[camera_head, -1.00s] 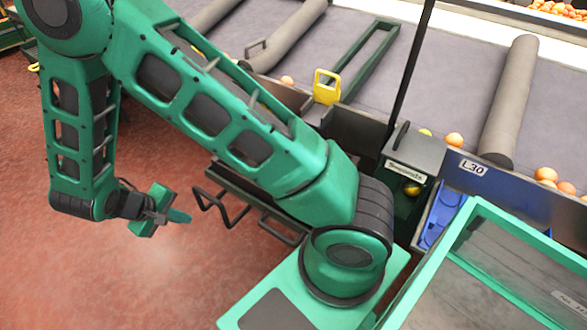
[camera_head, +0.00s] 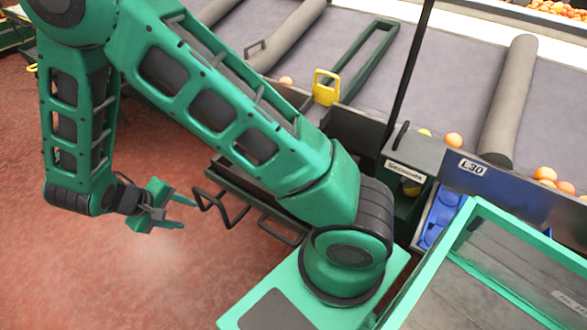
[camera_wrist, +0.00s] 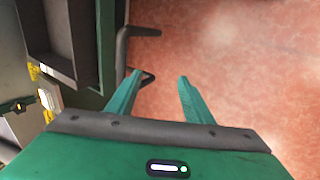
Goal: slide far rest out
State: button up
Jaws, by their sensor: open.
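A dark rest (camera_head: 236,186) juts from the front of the sorting station, partly hidden behind my arm. A bent black bar (camera_head: 211,209) hangs at its far end, and another bar (camera_head: 279,233) shows nearer my base. I cannot tell for sure which part is the far rest. My gripper (camera_head: 183,213) is open and empty, just left of the far bent bar and apart from it. In the wrist view my gripper (camera_wrist: 160,76) has its two green fingers spread over the floor. A dark bar end (camera_wrist: 143,32) shows beyond the fingers, and another dark piece lies behind the left finger.
Red floor (camera_head: 160,280) is clear around and below my gripper. A yellow handle (camera_head: 326,88) stands at the belt's edge (camera_head: 370,95), with oranges (camera_head: 453,140) nearby. A green-framed bin (camera_head: 480,215) stands at the right. A black post (camera_head: 410,70) rises behind my arm.

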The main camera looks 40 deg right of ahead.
jog(key=shift+r, duration=2.55)
